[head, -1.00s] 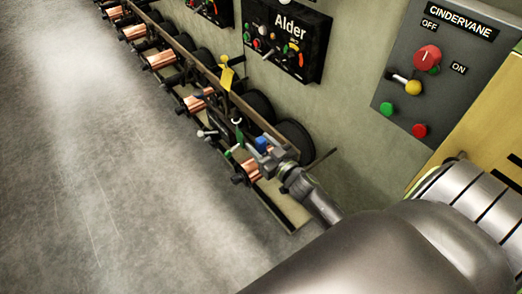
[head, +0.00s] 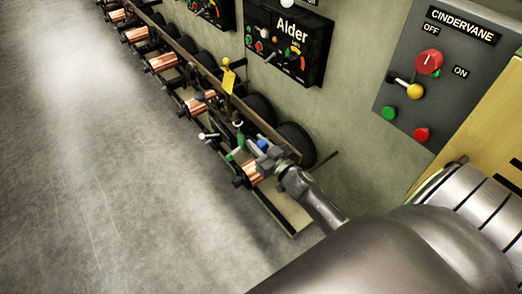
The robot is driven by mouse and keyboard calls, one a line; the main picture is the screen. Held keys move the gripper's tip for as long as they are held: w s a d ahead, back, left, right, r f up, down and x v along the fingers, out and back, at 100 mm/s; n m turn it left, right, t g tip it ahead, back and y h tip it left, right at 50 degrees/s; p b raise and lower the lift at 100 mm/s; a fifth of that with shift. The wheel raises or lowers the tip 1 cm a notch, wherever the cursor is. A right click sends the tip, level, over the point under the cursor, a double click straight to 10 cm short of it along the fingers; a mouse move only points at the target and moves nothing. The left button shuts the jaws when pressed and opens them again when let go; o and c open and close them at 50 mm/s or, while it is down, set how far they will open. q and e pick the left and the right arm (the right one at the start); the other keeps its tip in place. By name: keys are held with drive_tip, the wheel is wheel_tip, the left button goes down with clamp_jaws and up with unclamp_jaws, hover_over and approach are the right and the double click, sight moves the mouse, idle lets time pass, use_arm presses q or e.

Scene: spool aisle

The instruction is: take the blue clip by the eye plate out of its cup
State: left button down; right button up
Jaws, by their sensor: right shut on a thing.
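My right gripper (head: 268,156) reaches down over the near end of the spool rack. It is shut on a small blue clip (head: 262,144), which shows at its fingertips. A green piece (head: 246,144) is just left of the fingers. The cup and the eye plate are too small or too hidden behind the gripper to make out. I cannot tell whether the clip is clear of its cup. My left gripper is not in view.
A rack rail (head: 205,72) with several copper spools (head: 160,63) and black wheels runs along the wall. The Alder panel (head: 287,42) and the Cindervane panel (head: 432,75) are on the wall. The floor (head: 90,180) at left is clear.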

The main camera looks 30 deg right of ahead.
drive_tip(key=shift+r+p, duration=0.4)
drive_tip(key=shift+r, duration=0.05)
drive_tip(key=shift+r+p, duration=0.3)
drive_tip(key=shift+r, duration=0.05)
wheel_tip(320, 180, up, 16)
drive_tip(key=p, duration=1.5)
drive_tip(key=shift+r, duration=0.2)
